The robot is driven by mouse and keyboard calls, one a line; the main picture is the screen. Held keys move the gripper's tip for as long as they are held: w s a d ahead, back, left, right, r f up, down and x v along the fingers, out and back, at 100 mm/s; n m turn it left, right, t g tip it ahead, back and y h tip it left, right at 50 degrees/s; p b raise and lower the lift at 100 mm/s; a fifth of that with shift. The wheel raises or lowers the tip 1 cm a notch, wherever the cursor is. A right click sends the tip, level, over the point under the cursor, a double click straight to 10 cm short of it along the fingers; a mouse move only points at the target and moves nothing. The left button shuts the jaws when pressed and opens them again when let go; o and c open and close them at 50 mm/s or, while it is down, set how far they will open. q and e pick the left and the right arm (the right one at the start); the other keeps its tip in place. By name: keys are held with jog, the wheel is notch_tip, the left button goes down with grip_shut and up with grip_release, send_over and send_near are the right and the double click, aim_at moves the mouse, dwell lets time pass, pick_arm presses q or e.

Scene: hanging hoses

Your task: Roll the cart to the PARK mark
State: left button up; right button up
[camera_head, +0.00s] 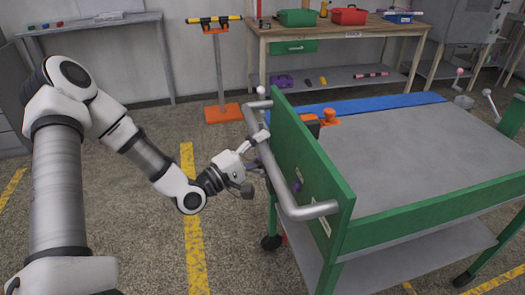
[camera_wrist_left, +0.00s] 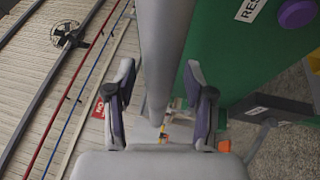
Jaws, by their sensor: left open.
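The cart (camera_head: 440,145) has a grey top, green end and side panels and a lower shelf, and stands at the right in the head view. Its grey tubular handle (camera_head: 280,180) runs along the outside of the left green panel. My left gripper (camera_head: 258,155) is at the middle of this handle. In the left wrist view the handle (camera_wrist_left: 164,50) passes between the two spread fingers of the gripper (camera_wrist_left: 163,105), with a gap visible on each side. I cannot make out the PARK mark in either view. My right gripper is not in view.
An orange-footed stand (camera_head: 221,112) is behind the handle, near the workbench (camera_head: 345,32) with toolboxes. A side table (camera_head: 95,22) is at the back left. Yellow lines (camera_head: 195,235) mark the open floor left of the cart. An orange item (camera_head: 328,117) is by the cart's far left corner.

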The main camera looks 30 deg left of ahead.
pick_arm(q)
grip_shut()
